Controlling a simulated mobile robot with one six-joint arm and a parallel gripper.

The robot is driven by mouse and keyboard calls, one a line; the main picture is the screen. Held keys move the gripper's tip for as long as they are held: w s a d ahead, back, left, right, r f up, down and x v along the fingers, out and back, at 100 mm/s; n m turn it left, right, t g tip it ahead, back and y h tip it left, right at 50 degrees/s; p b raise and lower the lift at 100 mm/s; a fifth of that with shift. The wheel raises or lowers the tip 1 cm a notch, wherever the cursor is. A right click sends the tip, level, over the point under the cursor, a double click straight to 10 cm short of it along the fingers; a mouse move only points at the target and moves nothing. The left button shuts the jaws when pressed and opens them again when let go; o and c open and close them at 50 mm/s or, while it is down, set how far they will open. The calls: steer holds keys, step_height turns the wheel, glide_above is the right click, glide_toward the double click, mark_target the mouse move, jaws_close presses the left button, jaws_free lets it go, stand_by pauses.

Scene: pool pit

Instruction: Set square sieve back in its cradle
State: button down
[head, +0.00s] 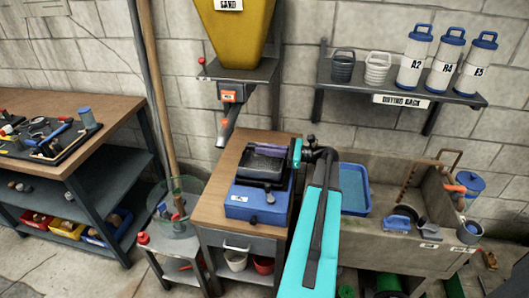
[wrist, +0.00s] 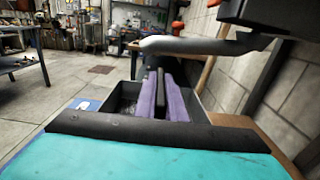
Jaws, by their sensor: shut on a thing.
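The square sieve (head: 262,168) is a dark, open-topped box with a purplish upper part, over the blue cradle unit (head: 250,208) on the wooden cabinet. In the wrist view the sieve (wrist: 205,103) is a grey box around my gripper (wrist: 161,80). Two purple fingers are shut on a black bar at its middle. My gripper is hard to make out in the head view, where my turquoise arm comes in from the lower right. I cannot tell whether the sieve touches the cradle or hangs just above it. A blue corner (wrist: 82,105) shows beside the sieve.
A yellow sand hopper (head: 236,30) with a spout (head: 229,120) hangs behind the cabinet (head: 215,190). A stone sink with a blue tray (head: 353,190) stands to the right. A glass bowl (head: 178,205) is at the left, and a wall shelf (head: 400,85) holds labelled bottles.

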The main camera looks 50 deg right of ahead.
steer(key=shift+f, duration=0.8)
steer(key=c, duration=1.8)
jaws_free()
steer(key=shift+f, duration=0.1)
steer(key=shift+c, duration=0.2)
steer(key=b+v, duration=0.3)
steer(key=v, duration=0.9)
steer(key=shift+s, duration=0.1)
steer(key=shift+r, duration=0.25)
